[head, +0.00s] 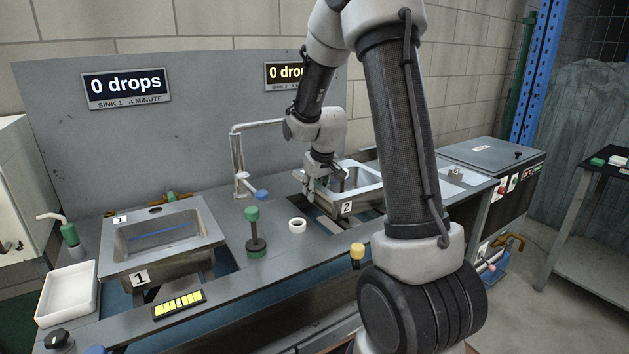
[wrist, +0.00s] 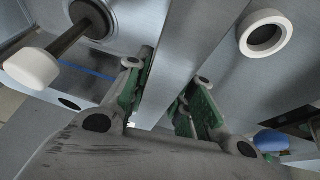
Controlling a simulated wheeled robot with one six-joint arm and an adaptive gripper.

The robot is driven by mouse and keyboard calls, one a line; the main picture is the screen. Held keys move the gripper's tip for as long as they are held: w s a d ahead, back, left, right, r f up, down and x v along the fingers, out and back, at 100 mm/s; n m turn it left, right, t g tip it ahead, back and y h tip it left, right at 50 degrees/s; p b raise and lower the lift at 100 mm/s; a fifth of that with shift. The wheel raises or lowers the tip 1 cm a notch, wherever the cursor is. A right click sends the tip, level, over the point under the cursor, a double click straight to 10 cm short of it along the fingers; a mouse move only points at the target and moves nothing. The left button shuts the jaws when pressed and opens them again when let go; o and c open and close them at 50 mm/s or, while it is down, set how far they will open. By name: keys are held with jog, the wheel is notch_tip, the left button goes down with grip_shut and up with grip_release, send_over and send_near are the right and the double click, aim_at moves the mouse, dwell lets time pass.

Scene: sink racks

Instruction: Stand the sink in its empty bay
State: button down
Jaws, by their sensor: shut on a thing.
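The sink numbered 2 (head: 376,187) is a grey metal basin in the middle right of the head view, over a bay in the bench. A dark gap shows below its front left side. I cannot tell whether its rim rests on the bench. My gripper (head: 322,187) is at its left rim, pointing down. In the wrist view, the green-padded fingers of my gripper (wrist: 174,70) stand either side of the metal rim (wrist: 178,45) and are shut on it. The basin, with a blue streak, lies to the left there. The bay is mostly hidden.
Sink 1 (head: 205,228) sits in the left bay. A faucet (head: 238,160), a green-knobbed post (head: 256,235) and a white ring (head: 298,225) stand between the sinks. A white tray (head: 50,318) is at far left. Signs (head: 126,88) on the back panel read 0 drops.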

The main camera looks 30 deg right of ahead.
jog(key=shift+f, duration=0.15)
jog(key=c, duration=1.2)
grip_release()
jog(key=shift+c, duration=0.2)
jog(key=v, duration=1.1)
jog(key=shift+s+r, duration=0.15)
jog(key=shift+r, duration=0.2)
jog(key=s+a+r, duration=0.2)
jog(key=s, duration=0.6)
jog(key=s+a+r, duration=0.2)
jog(key=s, duration=0.7)
jog(key=s+a+r, duration=0.1)
jog(key=s+a, duration=0.1)
jog(key=s, duration=0.7)
jog(key=shift+s+a+r+m+y, duration=0.2)
jog(key=shift+a+r+m+y, duration=0.1)
jog(key=shift+r+y, duration=0.1)
